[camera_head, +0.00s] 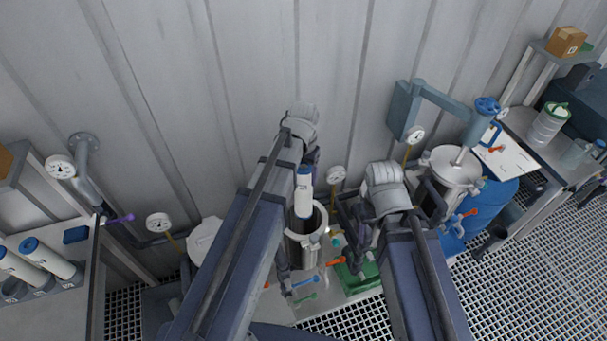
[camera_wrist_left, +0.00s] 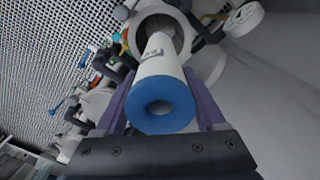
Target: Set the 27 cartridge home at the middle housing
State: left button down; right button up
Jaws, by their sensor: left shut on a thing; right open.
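My left gripper (camera_head: 307,160) is shut on a white cartridge (camera_head: 303,197) with a blue end ring (camera_head: 305,170). The label is too small to read surely. The cartridge stands roughly upright over the open steel middle housing (camera_head: 312,246), its lower end at the mouth. In the left wrist view the cartridge (camera_wrist_left: 162,62) lies between the purple fingers of the left gripper (camera_wrist_left: 164,108), blue ring nearest. Its far end overlaps the housing mouth (camera_wrist_left: 182,28); how deep it reaches is hidden. My right gripper (camera_head: 362,228) is open and empty, right of the housing.
A closed pale housing (camera_head: 203,238) stands to the left, and another (camera_head: 453,168) to the right beneath a blue-grey swing arm (camera_head: 445,103). Blue-ringed cartridges (camera_head: 48,258) sit in a rack at far left. Gauges and coloured valve handles (camera_head: 335,262) crowd the middle housing.

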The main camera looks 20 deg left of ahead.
aim_at(303, 216)
pick_arm(q)
notch_tip(303, 216, down, 30)
jog(key=b, duration=2.9)
dwell(1.2)
jog(key=shift+f+b, duration=0.1)
jog(key=shift+b, duration=0.25)
dwell(0.5)
grip_release()
notch_tip(303, 216, up, 8)
jog(key=p, duration=0.8)
jog(key=shift+f, duration=0.15)
